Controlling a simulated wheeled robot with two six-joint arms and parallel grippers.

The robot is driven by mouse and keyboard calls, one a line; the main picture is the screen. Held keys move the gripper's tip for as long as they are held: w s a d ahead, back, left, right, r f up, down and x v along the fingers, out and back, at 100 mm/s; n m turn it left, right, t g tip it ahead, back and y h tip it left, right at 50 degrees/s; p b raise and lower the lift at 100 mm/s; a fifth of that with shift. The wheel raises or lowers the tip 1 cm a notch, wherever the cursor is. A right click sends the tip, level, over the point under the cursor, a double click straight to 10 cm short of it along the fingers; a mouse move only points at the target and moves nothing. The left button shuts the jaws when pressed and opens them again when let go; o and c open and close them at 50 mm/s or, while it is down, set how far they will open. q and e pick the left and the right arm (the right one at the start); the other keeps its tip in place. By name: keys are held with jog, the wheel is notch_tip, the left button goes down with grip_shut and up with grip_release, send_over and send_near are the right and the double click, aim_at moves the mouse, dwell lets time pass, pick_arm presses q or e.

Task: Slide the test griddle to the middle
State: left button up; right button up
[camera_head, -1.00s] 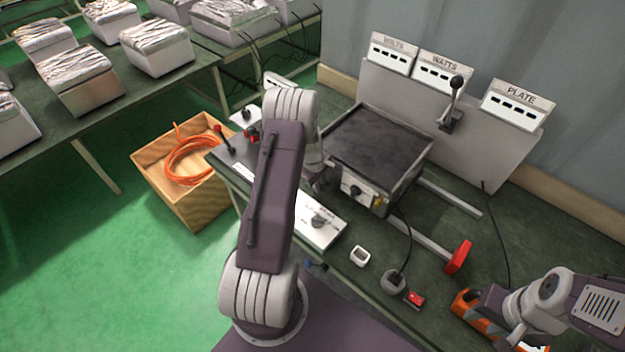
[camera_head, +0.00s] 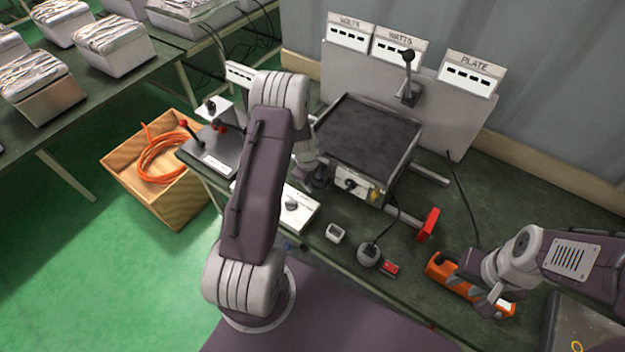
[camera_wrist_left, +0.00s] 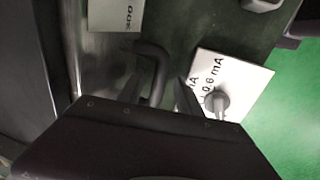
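The test griddle (camera_head: 366,138) is a dark flat plate in a metal frame, with a dial and a yellow label on its front. It sits on pale rails (camera_head: 430,174) below the sign panel. My left gripper (camera_head: 316,178) is low at the griddle's left side, partly hidden by its own arm. In the left wrist view, a dark finger (camera_wrist_left: 186,95) is beside a dark bent handle (camera_wrist_left: 158,62) at the metal side; whether it grips is unclear. My right gripper (camera_head: 484,294) is over an orange tool (camera_head: 450,275); its finger opening is unclear.
A red block (camera_head: 428,225) stands near the front rail's right end. A white meter box (camera_head: 293,207), a small white cup (camera_head: 334,233) and a corded round plug (camera_head: 369,255) are on the front bench. A cable crate (camera_head: 165,205) is on the floor at left.

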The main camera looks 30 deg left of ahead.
pick_arm(q)
jog(key=shift+a, duration=0.1)
jog(key=shift+r, duration=0.2)
notch_tip(320, 180, up, 8)
jog(key=s, duration=0.1)
jog(key=shift+s+r, duration=0.25)
jog(key=shift+s, duration=0.15)
